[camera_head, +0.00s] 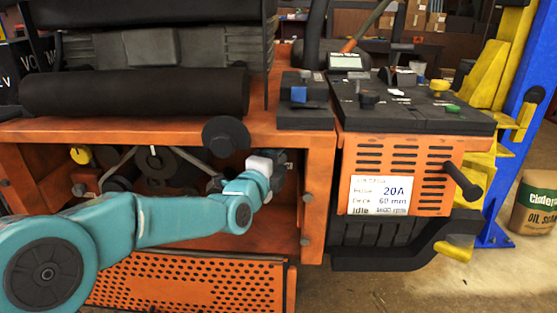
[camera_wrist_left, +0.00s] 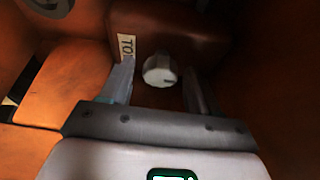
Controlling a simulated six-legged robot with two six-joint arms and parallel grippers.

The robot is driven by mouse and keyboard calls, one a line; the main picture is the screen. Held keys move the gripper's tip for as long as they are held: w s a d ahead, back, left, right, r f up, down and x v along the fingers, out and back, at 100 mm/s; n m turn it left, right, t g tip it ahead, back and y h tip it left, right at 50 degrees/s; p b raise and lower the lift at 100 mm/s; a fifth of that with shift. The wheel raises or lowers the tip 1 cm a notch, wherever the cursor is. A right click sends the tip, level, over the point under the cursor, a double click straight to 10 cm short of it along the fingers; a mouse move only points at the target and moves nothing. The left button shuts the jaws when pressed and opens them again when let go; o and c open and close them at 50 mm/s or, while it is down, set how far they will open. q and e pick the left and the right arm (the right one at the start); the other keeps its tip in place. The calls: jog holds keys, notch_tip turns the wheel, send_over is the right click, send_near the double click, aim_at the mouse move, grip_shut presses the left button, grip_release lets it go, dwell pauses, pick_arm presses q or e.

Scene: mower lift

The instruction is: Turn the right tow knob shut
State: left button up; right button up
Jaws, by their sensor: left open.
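A pale round knob (camera_wrist_left: 160,70) shows in the left wrist view, on a dark reddish-brown block, with a light TOW label (camera_wrist_left: 127,47) to its left. My left gripper (camera_wrist_left: 159,66) is open, with one finger on each side of the knob and visible gaps between. I cannot tell how deep the fingers reach or whether the knob is open or shut. In the head view my left gripper (camera_head: 276,163) is at the right end of the orange mower's open bay, and the knob there is hidden behind it. My right gripper is not in view.
The bay's orange right post (camera_head: 317,200) stands just right of my left gripper. A black round part (camera_head: 225,137) hangs above my forearm. A yellow knob (camera_head: 81,155) sits at the bay's left. A perforated orange panel (camera_head: 190,283) lies below my arm.

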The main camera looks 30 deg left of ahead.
pick_arm(q)
jog(key=shift+s, duration=0.1)
jog(key=s+d, duration=0.2)
jog(key=s, duration=1.4)
jog(key=shift+d, duration=0.3)
